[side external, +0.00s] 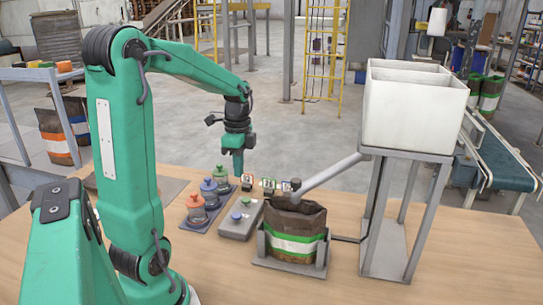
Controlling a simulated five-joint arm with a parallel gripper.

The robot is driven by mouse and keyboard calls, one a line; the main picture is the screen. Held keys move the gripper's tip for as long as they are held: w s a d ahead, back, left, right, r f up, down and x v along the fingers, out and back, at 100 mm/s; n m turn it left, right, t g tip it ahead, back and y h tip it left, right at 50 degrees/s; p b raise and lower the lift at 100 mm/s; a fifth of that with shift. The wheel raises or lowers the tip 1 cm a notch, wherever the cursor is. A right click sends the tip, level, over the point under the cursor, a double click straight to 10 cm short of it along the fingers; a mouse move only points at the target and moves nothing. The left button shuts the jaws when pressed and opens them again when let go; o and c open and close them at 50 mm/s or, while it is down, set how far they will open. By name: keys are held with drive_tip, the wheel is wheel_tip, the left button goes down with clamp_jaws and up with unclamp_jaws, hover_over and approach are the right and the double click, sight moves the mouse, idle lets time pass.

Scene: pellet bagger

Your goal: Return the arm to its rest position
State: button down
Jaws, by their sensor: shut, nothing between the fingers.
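My gripper (237,163) points down at the end of my green arm, above the back of the wooden table (460,268). It is shut, with nothing held in it. It hangs in the air to the upper right of a dark tray (187,222) holding several jars with coloured knobs: green (220,174), blue (208,189) and orange (196,203). The gripper appears apart from these jars.
A grey button box (240,217) stands right of the jars. A brown bag with white and green bands (293,235) stands in a grey holder under a sloping chute (330,172). A white hopper (412,110) on a metal stand is at right. The table's front right is clear.

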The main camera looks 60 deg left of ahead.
drive_tip(key=s+d+r+n+t, duration=0.3)
drive_tip(key=d+n, duration=0.1)
drive_tip(key=d, duration=0.6)
drive_tip(key=s+d+r+n+t, duration=0.3)
drive_tip(key=d+n, duration=0.1)
drive_tip(key=d, duration=0.6)
drive_tip(key=shift+d+n, duration=0.3)
drive_tip(key=shift+d, duration=0.05)
